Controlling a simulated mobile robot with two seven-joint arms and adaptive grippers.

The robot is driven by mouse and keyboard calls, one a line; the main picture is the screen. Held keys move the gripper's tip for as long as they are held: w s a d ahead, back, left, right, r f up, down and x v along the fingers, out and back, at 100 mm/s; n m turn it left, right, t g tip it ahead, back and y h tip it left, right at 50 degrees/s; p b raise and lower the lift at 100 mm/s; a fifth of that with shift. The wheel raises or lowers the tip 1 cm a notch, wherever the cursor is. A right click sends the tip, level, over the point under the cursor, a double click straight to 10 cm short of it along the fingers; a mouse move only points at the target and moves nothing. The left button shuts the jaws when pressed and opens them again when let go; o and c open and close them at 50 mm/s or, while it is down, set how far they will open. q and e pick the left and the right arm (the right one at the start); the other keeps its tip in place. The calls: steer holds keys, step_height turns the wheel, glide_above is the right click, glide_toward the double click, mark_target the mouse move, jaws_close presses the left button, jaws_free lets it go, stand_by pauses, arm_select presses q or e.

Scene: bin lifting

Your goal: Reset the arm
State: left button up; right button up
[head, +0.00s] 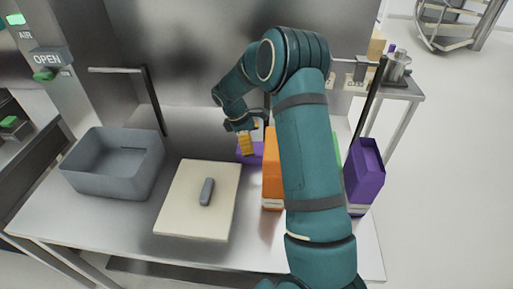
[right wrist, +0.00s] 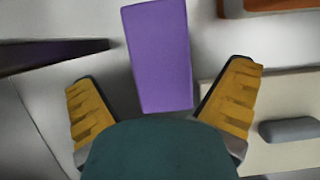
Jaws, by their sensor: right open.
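My right arm reaches across the head view, and its gripper (head: 246,143) hangs over the back of the metal table. Its yellow fingers are open and hold nothing. In the right wrist view the open gripper (right wrist: 162,78) has its fingers spread wide, with a purple box (right wrist: 158,40) showing beyond and between them. In the head view this purple box (head: 243,157) is partly hidden behind the gripper. My left gripper is not in view.
A grey bin (head: 85,183) stands at the left. A cream board (head: 185,222) bears a small grey object (head: 206,191). An orange box (head: 271,175) and another purple box (head: 364,170) stand around my right arm, which partly hides a green item (head: 337,150). The front table strip is clear.

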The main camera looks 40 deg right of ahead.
steer(key=p+v, duration=0.1)
steer(key=v, duration=0.6)
